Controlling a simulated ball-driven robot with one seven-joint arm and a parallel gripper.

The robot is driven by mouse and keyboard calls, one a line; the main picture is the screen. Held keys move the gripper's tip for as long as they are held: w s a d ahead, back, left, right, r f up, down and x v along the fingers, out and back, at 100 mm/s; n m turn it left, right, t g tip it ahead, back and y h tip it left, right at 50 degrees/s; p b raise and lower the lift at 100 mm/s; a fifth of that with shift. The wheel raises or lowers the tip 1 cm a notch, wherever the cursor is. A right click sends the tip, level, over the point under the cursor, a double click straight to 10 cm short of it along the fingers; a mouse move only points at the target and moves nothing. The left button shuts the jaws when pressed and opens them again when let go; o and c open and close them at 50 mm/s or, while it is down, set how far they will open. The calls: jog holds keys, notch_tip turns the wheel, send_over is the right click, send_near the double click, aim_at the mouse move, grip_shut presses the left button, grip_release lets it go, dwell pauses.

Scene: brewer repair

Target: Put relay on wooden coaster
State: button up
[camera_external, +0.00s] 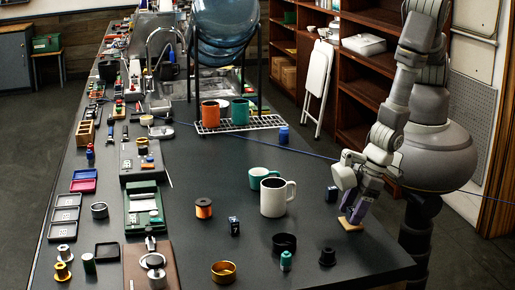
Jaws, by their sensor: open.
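A tan wooden coaster (349,224) lies on the dark table near its right edge. My gripper (353,208) points down just above the coaster, with its fingers apart; a dark purple-grey shape shows at the fingers, and I cannot tell if it is a finger or a separate part. A small dark block with white marks (234,226), which may be the relay, stands left of the coaster. Another small dark blue block (332,195) stands just behind and left of the gripper and could also be the relay. The contact between fingers and coaster is too small to tell.
A white mug (277,198) and a teal cup (262,177) stand left of my gripper. A black knob (327,257), a black bowl (284,243) and a teal bottle (286,261) stand in front. An orange spool (203,208) is farther left. The table's right edge is close.

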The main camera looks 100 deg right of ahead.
jog(key=p+v, duration=0.3)
jog(key=v, duration=0.9)
jog(key=w+a+r+t+y, duration=0.2)
jog(key=w+a+r+y, duration=0.1)
jog(key=w+r, duration=1)
jog(key=w+d+r+t, duration=0.1)
jog(key=w+d+r, duration=0.25)
jog(key=r, duration=0.65)
jog(key=w+d+r+t, duration=0.1)
jog(key=w+d+r, duration=0.25)
jog(key=r, duration=0.55)
jog(key=d+r+t, duration=0.2)
jog(key=d+r, duration=0.2)
jog(key=r, duration=0.5)
jog(key=d+r+t, duration=0.1)
jog(key=d+r, duration=0.4)
jog(key=r, duration=0.4)
jog(key=s+d+r+t+h, duration=0.1)
jog(key=s+d+r, duration=0.3)
jog(key=r, duration=0.5)
jog(key=s+d+r+t+h, duration=0.2)
jog(key=s+d+r, duration=0.3)
jog(key=r, duration=0.5)
jog(key=shift+s+d+t, duration=0.3)
jog(key=shift+d+t, duration=0.2)
